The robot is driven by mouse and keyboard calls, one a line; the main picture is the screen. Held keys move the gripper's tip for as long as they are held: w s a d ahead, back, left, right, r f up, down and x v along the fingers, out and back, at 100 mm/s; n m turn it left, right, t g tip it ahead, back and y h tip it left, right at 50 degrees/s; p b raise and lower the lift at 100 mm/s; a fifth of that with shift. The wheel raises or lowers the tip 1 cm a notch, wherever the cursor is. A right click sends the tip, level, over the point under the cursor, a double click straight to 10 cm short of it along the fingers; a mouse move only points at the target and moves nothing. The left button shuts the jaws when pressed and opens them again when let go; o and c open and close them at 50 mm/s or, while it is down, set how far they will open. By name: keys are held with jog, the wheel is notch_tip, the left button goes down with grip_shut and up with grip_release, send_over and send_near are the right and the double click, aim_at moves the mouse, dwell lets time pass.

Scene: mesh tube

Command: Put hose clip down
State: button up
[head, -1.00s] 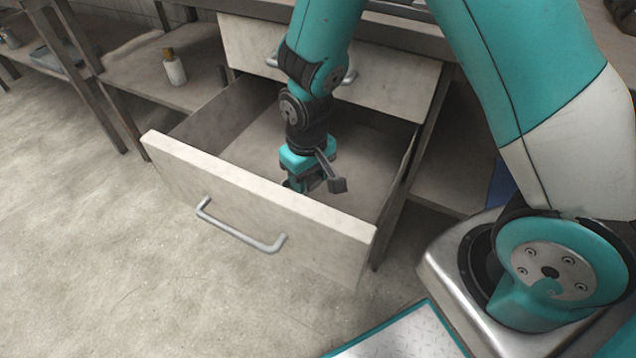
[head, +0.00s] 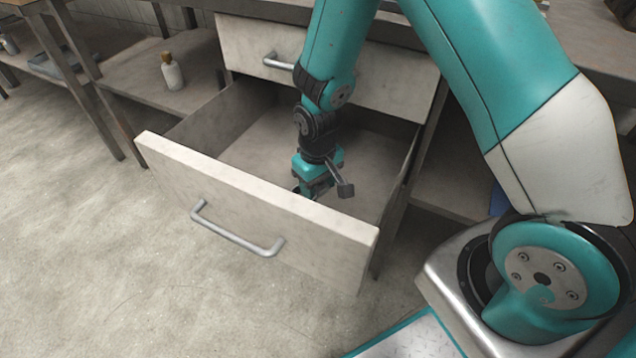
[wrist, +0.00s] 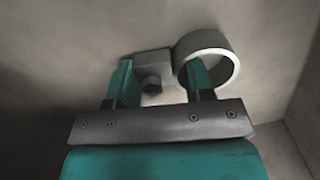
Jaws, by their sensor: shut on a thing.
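The hose clip (wrist: 219,46) shows in the wrist view as a grey ring with a flat lug (wrist: 152,65) and a dark bolt. My gripper (wrist: 163,84) has its two teal fingers on either side of the lug side of the clip, with the right finger in front of the ring opening. It is shut on the clip. In the head view, my gripper (head: 308,190) points down inside the open drawer (head: 262,189), low behind its front panel. The clip is hidden there. Whether the clip touches the drawer floor I cannot tell.
The drawer's front panel and side walls surround my gripper. Its handle (head: 238,236) sticks out over the floor. A closed drawer (head: 385,85) is above and behind. A small bottle (head: 172,72) stands on a shelf at the left. Bare drawer floor lies around my gripper.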

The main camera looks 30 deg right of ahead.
jog(key=o, duration=1.1)
jog(key=shift+f, duration=0.1)
jog(key=shift+c, duration=0.2)
notch_tip(320, 180, up, 8)
jog(key=shift+f+p, duration=0.15)
jog(key=shift+p, duration=1.1)
jog(key=s+a+r+n+y, duration=0.2)
jog(key=s+a+r, duration=0.1)
jog(key=s+r, duration=0.6)
jog(key=s+a+r+n+y, duration=0.2)
jog(key=s+a+r, duration=0.1)
jog(key=s+r, duration=0.7)
notch_tip(320, 180, up, 3)
jog(key=shift+a+r, duration=0.1)
jog(key=shift+a, duration=0.3)
